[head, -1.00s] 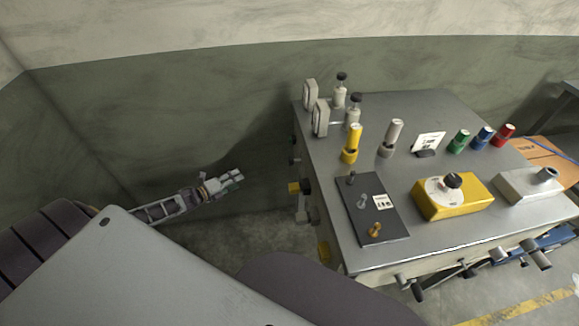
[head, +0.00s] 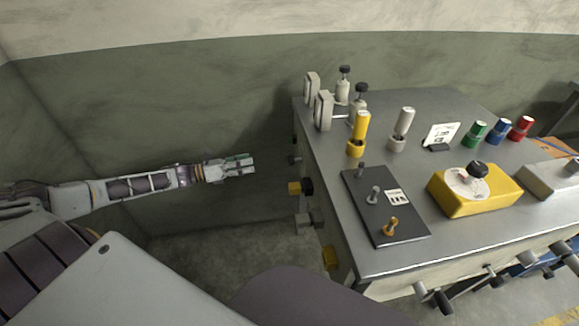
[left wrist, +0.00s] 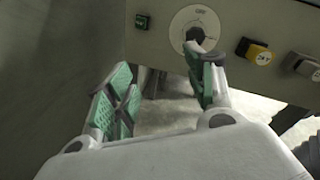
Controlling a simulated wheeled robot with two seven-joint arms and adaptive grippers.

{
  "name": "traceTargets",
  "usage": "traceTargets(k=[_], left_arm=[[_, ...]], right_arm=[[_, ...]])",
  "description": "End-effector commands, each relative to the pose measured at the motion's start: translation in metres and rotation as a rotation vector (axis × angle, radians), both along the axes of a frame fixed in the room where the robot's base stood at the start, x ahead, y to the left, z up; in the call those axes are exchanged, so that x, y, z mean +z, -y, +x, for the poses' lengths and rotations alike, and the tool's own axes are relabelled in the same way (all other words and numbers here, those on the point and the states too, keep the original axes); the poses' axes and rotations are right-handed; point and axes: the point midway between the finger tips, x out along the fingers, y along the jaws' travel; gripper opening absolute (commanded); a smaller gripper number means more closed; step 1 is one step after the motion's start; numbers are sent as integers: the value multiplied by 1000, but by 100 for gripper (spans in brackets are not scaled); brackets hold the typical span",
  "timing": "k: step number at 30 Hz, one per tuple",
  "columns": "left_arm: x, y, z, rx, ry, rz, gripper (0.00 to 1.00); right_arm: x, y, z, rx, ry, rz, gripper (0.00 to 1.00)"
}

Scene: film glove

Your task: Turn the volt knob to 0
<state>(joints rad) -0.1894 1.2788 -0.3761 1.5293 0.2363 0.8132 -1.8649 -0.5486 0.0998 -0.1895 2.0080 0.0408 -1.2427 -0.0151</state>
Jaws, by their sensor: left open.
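A second black knob (head: 476,168) sits on a white dial on the yellow box (head: 490,202) on the console top; I cannot tell by a label which is the volt knob. My left gripper (head: 240,165) is open and empty, left of the console's side. In its wrist view the fingers (left wrist: 166,78) are apart, with the right fingertip overlapping the panel dial's lower edge. My right gripper is not in view.
The side panel bears a green button (left wrist: 143,21), a yellow button (left wrist: 258,51) and a grey one (left wrist: 304,64). The console top (head: 430,105) holds posts, a black switch plate (head: 408,232) and coloured terminals. Free floor and wall lie left of the console.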

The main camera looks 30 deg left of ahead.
Motion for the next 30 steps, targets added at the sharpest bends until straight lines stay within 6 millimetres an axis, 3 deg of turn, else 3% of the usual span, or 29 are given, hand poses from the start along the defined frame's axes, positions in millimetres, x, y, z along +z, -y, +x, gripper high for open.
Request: traceTargets(k=[12,30], left_arm=[[21,34,-17,-173,200,125,54],[23,37,-17,-182,212,131,54]], right_arm=[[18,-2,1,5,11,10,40],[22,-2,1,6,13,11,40]])
